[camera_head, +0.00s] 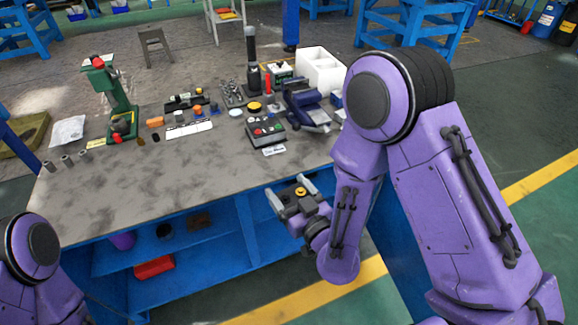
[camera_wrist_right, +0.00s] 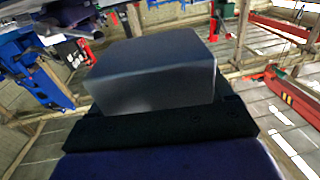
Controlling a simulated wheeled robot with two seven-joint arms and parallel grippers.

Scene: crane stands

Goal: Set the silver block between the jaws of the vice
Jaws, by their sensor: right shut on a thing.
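My right gripper (camera_head: 291,192) is in front of the bench's front edge, low and to the right, with its fingers pointing up toward the bench. It is shut on the silver block (camera_wrist_right: 155,75), a plain grey box that fills the middle of the right wrist view; in the head view I cannot make the block out clearly. The dark blue vice (camera_head: 308,108) stands at the right end of the bench top, beyond the gripper and apart from it. The gap between its jaws is too small to make out. My left gripper is out of view.
The grey-topped blue bench (camera_head: 110,200) has a bare front left area. A control box with buttons (camera_head: 265,130) stands left of the vice, and a white bin (camera_head: 320,68) behind it. A green press (camera_head: 115,100) and several small metal cylinders (camera_head: 66,160) are at the left.

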